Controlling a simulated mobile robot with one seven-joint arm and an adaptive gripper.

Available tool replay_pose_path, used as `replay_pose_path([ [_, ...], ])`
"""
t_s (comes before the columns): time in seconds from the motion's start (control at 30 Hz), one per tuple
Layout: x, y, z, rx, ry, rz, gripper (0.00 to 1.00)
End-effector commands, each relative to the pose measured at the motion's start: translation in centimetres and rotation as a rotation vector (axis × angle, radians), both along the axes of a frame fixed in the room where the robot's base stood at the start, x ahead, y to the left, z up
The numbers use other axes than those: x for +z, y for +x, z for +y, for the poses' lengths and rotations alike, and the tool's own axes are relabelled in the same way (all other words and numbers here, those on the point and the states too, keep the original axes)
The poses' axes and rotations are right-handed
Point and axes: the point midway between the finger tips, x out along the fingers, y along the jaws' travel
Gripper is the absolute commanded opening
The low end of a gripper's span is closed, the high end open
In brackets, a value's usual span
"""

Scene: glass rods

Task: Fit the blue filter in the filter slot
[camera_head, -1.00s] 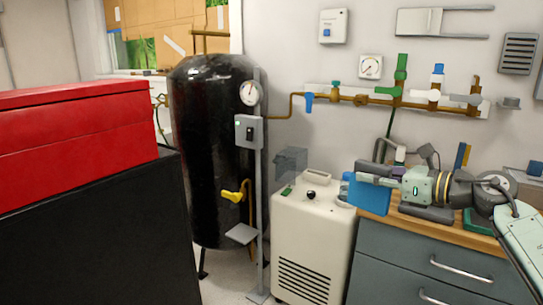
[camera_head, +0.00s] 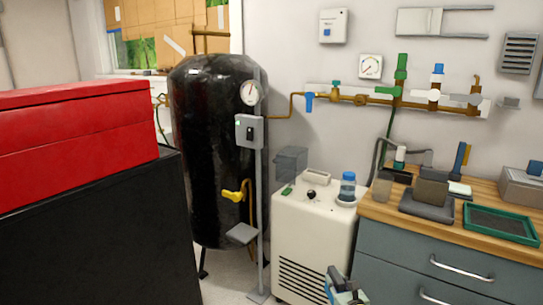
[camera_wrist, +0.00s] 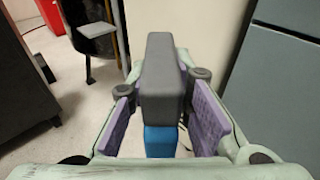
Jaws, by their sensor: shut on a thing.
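My gripper (camera_wrist: 164,115) is shut on the blue filter, its purple pads on either side. In the wrist view a grey block-like part (camera_wrist: 162,75) stands up between the fingers, with the blue part of the filter (camera_wrist: 160,141) below it. In the head view only a bit of my gripper (camera_head: 345,290) shows at the bottom edge, low in front of the white cabinet and drawers; the filter is mostly out of that view. I cannot tell for sure which fitting is the filter slot.
The wooden bench (camera_head: 376,211) holds grey blocks and a green tray (camera_head: 500,223). A black tank (camera_head: 205,150) and red chest (camera_head: 70,130) stand left.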

Motion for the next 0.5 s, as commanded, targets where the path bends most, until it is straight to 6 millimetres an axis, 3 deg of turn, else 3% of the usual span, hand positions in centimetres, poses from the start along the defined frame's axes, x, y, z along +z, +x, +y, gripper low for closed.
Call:
replay_pose_path([
  [0.03,-2.4,-0.5,1.3,-0.023,0.008,0.003,0.0],
  [0.1,-5.3,-1.4,3.1,-0.05,0.005,0.003,0.0],
  [0.3,-12.5,-5.0,9.3,-0.115,0.0,0.004,0.0],
  [0.5,-17.1,-9.7,16.0,-0.171,0.005,0.003,0.0],
])
